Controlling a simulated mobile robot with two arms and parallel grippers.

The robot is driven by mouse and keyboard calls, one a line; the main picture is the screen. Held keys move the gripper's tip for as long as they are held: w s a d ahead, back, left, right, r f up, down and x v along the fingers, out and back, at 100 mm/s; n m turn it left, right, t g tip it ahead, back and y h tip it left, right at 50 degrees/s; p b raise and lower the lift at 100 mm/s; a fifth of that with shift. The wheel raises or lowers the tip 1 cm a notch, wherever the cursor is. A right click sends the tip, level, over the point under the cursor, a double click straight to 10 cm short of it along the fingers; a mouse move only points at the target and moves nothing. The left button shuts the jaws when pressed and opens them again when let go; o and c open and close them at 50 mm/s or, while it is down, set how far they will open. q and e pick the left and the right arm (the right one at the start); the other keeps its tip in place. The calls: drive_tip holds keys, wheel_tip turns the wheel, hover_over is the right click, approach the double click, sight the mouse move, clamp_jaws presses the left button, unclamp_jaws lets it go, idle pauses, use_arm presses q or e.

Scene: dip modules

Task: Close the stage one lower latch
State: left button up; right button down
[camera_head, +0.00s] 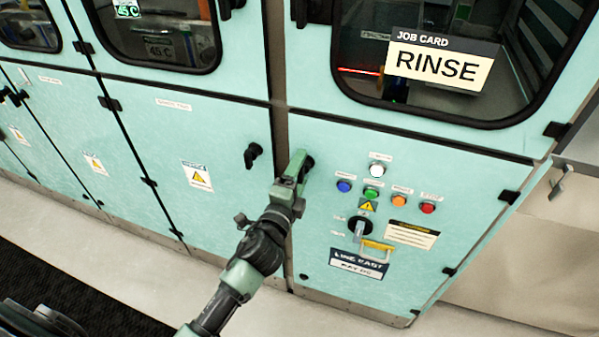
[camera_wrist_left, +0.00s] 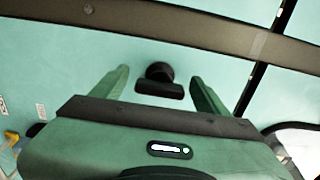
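A black latch (camera_head: 309,161) sits at the left edge of the lower mint panel with the coloured buttons, partly hidden by my left gripper (camera_head: 299,163). In the left wrist view, a black latch (camera_wrist_left: 160,82) with a round hub and a short bar lies between the two green fingers of my left gripper (camera_wrist_left: 159,76). The fingers are spread, with clear gaps on both sides of the latch. Another black latch (camera_head: 253,155) is on the panel to the left. I cannot read which stage each panel belongs to. My right gripper is not in view.
Several coloured buttons (camera_head: 371,194), a rotary switch (camera_head: 360,229) and a yellow padlock (camera_head: 377,246) are right of the gripper. Above is a window with a RINSE card (camera_head: 440,65). A grey-brown post (camera_head: 280,135) separates the panels. The pale floor (camera_head: 150,280) in front is clear.

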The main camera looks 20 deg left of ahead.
use_arm(q)
drive_tip(key=s+b, duration=0.1)
drive_tip(key=s, duration=0.6)
drive_tip(key=shift+s+a, duration=0.15)
drive_tip(key=shift+s, duration=0.25)
drive_tip(key=s+a+f+n+g, duration=0.1)
drive_tip(key=s+f+n+g, duration=0.2)
drive_tip(key=f, duration=1)
drive_tip(key=s+f+n+g, duration=0.25)
drive_tip(key=s+f, duration=0.25)
drive_tip(key=f, duration=0.7)
drive_tip(key=s+a+f+n+g, duration=0.15)
drive_tip(key=s+f+g, duration=0.25)
drive_tip(key=f, duration=0.9)
drive_tip(key=s+a+f+n+g, duration=0.1)
drive_tip(key=s+f+n+g, duration=0.1)
drive_tip(key=s+f, duration=0.4)
drive_tip(key=s+a+f+n+g, duration=0.1)
drive_tip(key=s+f+n+g, duration=0.2)
drive_tip(key=s, duration=1.2)
drive_tip(key=s+a+f+n+g, duration=0.1)
drive_tip(key=s+f+n+g, duration=0.1)
drive_tip(key=s+f, duration=0.7)
drive_tip(key=shift+s+a+f+n+y, duration=0.15)
drive_tip(key=shift+s+n+y, duration=0.15)
drive_tip(key=shift+s+n, duration=0.55)
